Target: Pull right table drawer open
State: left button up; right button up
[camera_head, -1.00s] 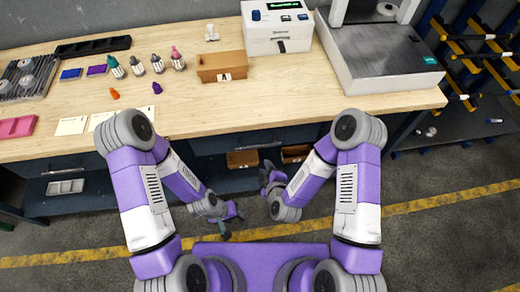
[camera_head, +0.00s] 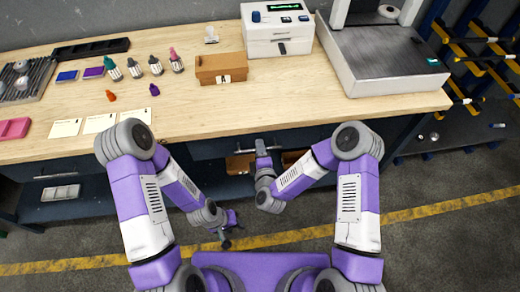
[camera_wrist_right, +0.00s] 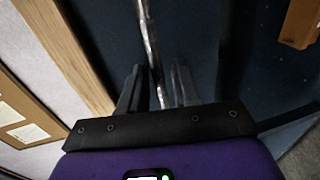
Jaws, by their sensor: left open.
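The right table drawer (camera_head: 212,149) is a dark front under the tabletop and looks shut. Its silver bar handle (camera_head: 245,151) also shows in the right wrist view (camera_wrist_right: 149,40), running down between the fingers. My right gripper (camera_head: 262,147) is at this handle; in the right wrist view its dark fingers (camera_wrist_right: 158,88) stand apart, one on each side of the bar, with gaps visible. My left gripper (camera_head: 227,242) is open and empty, low over the floor in front of the table, away from the drawer. The right gripper partly hides the handle in the head view.
The wooden tabletop (camera_head: 210,118) overhangs the drawers. It carries bottles, a cardboard box (camera_head: 221,69), a white device (camera_head: 278,32) and a grey machine (camera_head: 385,67). A left drawer handle (camera_head: 55,176) and lower-shelf bins (camera_head: 240,164) also show. The floor in front is clear.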

jog(key=shift+w, duration=0.15)
grip_shut()
dwell(0.4)
